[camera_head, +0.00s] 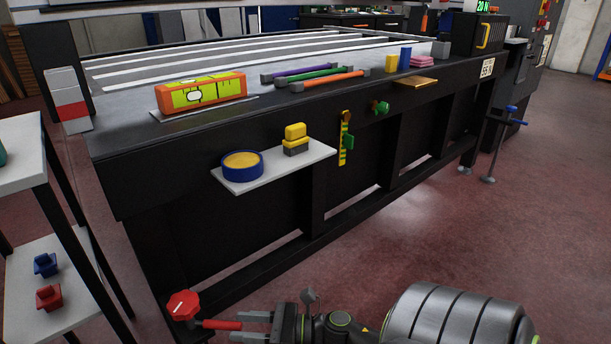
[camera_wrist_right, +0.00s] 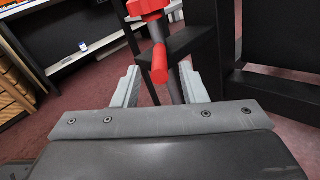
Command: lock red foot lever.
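The red foot lever has a red handle (camera_head: 222,324) sticking out to the right below a lobed red knob (camera_head: 183,305), at the near left leg of the table in the head view. In the right wrist view, the red handle (camera_wrist_right: 159,62) points toward the camera, with the knob at the top edge. My right gripper (camera_head: 240,326) is open, its two grey fingers just right of the handle's end. In the right wrist view, the gripper (camera_wrist_right: 159,70) has the handle's end between or just beyond its fingertips; contact cannot be told. My left gripper is not in view.
The black vacuum table (camera_head: 130,190) stands over the lever, with a white side shelf (camera_head: 240,187) holding a blue tin and yellow block. A rack (camera_head: 22,145) stands at left. A blue-handled post (camera_head: 495,145) stands at right. Red floor is free at right.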

